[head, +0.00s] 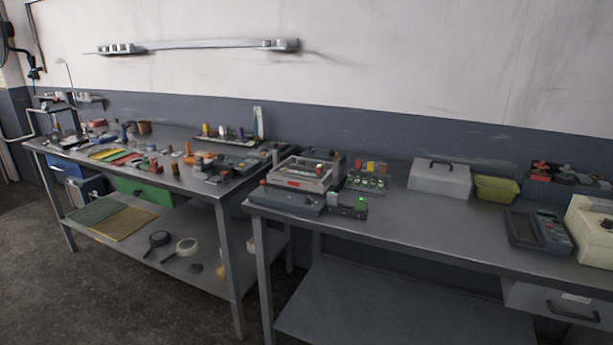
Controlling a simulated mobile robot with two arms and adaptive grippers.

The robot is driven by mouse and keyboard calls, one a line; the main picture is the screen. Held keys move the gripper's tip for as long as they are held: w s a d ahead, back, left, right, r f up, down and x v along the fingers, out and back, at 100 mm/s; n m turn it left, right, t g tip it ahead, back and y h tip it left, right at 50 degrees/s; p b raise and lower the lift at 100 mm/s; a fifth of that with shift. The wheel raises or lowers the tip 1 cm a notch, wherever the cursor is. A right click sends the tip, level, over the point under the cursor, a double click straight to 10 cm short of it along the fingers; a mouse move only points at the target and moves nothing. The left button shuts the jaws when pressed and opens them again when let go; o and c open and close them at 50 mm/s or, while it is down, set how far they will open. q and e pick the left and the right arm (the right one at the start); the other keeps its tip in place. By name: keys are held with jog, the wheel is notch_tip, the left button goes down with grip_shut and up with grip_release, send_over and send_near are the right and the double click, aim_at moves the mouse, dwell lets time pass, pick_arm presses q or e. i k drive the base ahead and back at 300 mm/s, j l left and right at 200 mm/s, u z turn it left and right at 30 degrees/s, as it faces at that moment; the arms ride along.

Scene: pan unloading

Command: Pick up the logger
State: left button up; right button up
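A dark grey handheld device (538,232) with a screen and a keypad lies on the right bench. It may be the logger, but I cannot tell for sure. Several other electronic units stand at the left end of the same bench, among them a grey instrument with a red display (300,174) and a flat dark box (287,200). No label naming a logger is readable. Neither of my grippers shows in the head view.
The right bench (430,235) has free room in its middle. A light grey lidded box (440,179), a yellow-green bin (496,188) and a cream unit (592,231) stand on it. The left bench (190,190) is crowded with small parts.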

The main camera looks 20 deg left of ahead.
aim_at(294, 170)
jog(key=j+z, duration=0.1)
jog(key=z, duration=0.65)
jog(key=j+z, duration=0.7)
jog(key=j, duration=0.15)
jog(key=k+j+z, duration=0.2)
jog(key=j+z, duration=0.15)
jog(key=j, duration=0.05)
